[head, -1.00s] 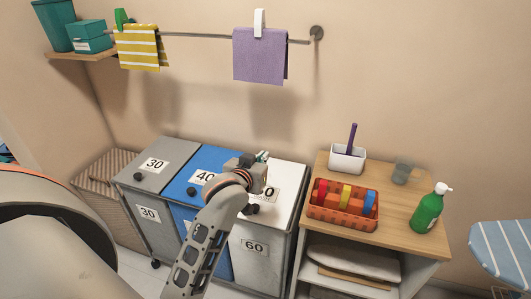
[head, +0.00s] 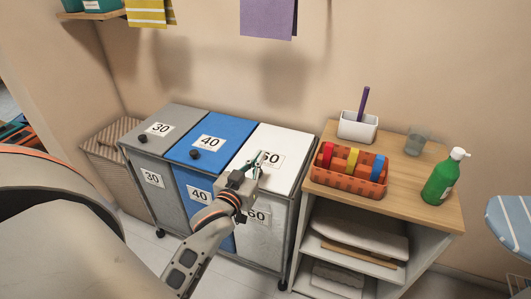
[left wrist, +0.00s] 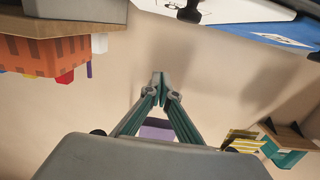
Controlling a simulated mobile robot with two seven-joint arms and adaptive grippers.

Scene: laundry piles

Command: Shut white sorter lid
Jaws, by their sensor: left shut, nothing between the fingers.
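The white sorter lid (head: 284,138), marked 60, lies down on the right-hand bin of the sorter (head: 263,247), about level with the lids beside it. My left gripper (head: 262,157) is over the lid's front part, fingers together and empty. It hides part of the label and the lid's front edge; I cannot tell whether it touches the lid. In the left wrist view the closed fingertips (left wrist: 159,76) point towards the wall, with the white lid (left wrist: 160,5) and its dark knob (left wrist: 190,14) at the top. My right gripper is out of view.
The blue lid (head: 211,136) and grey lid (head: 176,119) are down to the left. A wooden-topped shelf unit (head: 400,193) stands close on the right, bearing an orange basket (head: 335,184), a white pot (head: 357,127), a glass (head: 416,141) and a green bottle (head: 440,180).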

